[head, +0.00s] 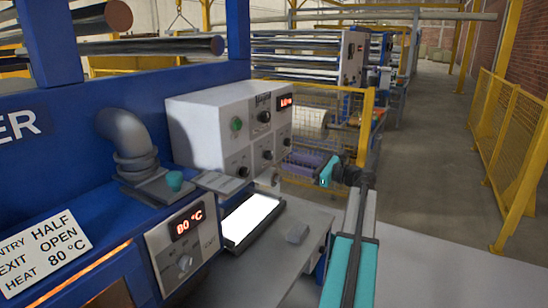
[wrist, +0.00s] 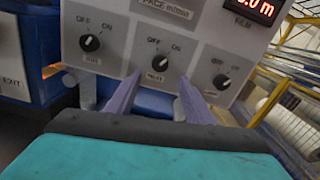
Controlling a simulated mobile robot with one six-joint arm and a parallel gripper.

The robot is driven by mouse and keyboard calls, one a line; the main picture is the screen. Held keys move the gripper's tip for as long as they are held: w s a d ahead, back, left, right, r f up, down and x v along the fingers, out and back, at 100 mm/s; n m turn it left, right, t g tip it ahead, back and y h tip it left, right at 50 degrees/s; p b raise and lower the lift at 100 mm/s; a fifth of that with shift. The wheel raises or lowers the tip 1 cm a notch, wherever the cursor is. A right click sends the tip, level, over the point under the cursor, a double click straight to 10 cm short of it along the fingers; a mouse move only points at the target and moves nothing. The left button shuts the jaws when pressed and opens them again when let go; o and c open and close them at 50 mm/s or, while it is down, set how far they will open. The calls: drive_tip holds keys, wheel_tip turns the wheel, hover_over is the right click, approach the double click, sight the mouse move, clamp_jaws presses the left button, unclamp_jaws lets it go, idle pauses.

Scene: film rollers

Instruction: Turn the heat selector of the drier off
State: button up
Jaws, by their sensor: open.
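The grey-white control box (head: 205,130) of the drier stands at the centre left in the head view. Its lower row of black knobs shows close up in the wrist view. The middle knob (wrist: 159,63), whose small label seems to read HEAT, has OFF at its upper left and ON at its upper right. The small marks make its exact setting hard to tell. My gripper (wrist: 159,85) is open, its two purple fingers pointing at the box just below and either side of this knob. Nothing is between them, and I cannot see contact.
A left knob (wrist: 90,43) and a right knob (wrist: 222,81) flank the middle one. A red display (wrist: 254,8) sits above. A lower panel (head: 185,245) shows 80 °C. A placard (head: 45,252) reads HEAT 80 °C. A yellow mesh guard (head: 372,118) stands behind; the aisle right is clear.

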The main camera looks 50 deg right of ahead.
sight(272, 157)
drive_tip(key=p+x, duration=0.2)
drive_tip(key=x, duration=0.6)
drive_tip(key=shift+w, duration=0.15)
drive_tip(key=c, duration=1)
drive_tip(key=shift+a, duration=0.15)
drive_tip(key=shift+c, duration=0.3)
